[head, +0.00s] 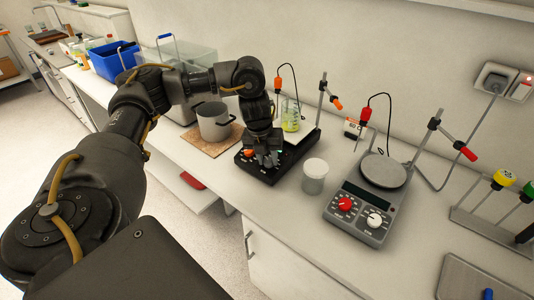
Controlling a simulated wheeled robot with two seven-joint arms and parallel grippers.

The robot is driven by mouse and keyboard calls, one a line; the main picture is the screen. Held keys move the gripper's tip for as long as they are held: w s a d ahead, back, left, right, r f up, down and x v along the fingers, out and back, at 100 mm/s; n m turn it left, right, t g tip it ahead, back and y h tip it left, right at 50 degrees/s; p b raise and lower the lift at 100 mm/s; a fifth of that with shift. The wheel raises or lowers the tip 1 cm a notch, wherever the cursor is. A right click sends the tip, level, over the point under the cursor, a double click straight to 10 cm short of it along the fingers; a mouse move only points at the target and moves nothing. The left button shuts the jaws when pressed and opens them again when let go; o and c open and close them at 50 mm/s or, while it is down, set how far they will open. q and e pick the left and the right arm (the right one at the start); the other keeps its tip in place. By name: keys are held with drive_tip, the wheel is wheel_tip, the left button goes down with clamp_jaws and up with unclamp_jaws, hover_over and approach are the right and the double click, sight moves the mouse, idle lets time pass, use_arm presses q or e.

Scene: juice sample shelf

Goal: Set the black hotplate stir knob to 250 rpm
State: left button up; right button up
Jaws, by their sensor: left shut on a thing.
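The black hotplate (291,167) stands on the bench in the middle of the head view, with a beaker of yellow-green liquid (290,116) at its back. My left gripper (268,160) reaches down onto its front control panel. It is shut on a knob there, which the fingers mostly hide. I cannot read the knob's marking or the display. An orange-red knob (248,152) shows just left of the fingers. My right gripper is not in view.
A grey hotplate (371,216) with red and white knobs stands to the right. A white-lidded jar (315,172) is close to the black hotplate's right side. A steel pot (213,123) sits on a brown board (207,144) to the left.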

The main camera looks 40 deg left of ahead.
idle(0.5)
use_arm(q)
drive_tip(key=o, duration=1)
drive_tip(key=shift+c, duration=0.2)
wheel_tip(320, 180, up, 11)
drive_tip(key=s+p, duration=0.1)
drive_tip(key=p, duration=0.1)
drive_tip(key=shift+s+a+f, duration=0.2)
drive_tip(key=shift+s+a, duration=0.15)
drive_tip(key=shift+a, duration=0.05)
